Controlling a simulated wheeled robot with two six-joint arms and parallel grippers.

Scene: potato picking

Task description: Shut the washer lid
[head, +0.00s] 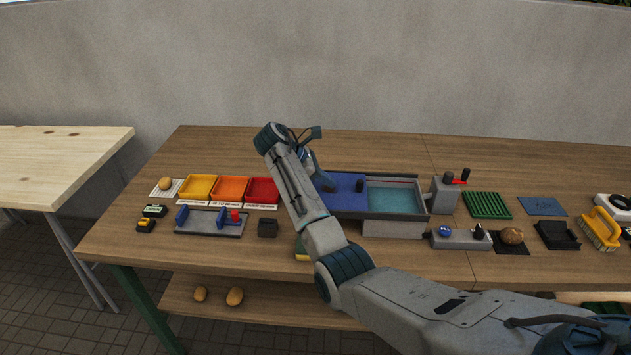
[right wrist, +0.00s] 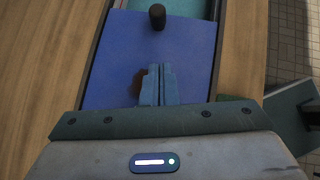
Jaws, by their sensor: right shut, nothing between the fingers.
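The washer is a long grey basin (head: 395,212) in the middle of the table. Its flat blue lid (head: 345,199) covers the left part, and teal water (head: 395,198) shows uncovered on the right. A black knob (head: 360,185) stands on the lid near its right edge; it also shows at the top of the right wrist view (right wrist: 157,16). My right gripper (head: 324,181) is shut and empty over the left part of the lid, left of the knob. In the right wrist view its fingers (right wrist: 158,82) partly hide a brown patch (right wrist: 138,83) against the lid. My left gripper is out of view.
Yellow (head: 197,187), orange (head: 230,189) and red (head: 263,191) trays stand left of the washer. A grey block with a red-and-black lever (head: 445,194) stands at its right end, with a green rack (head: 487,205) beyond. My right arm hides part of the table front.

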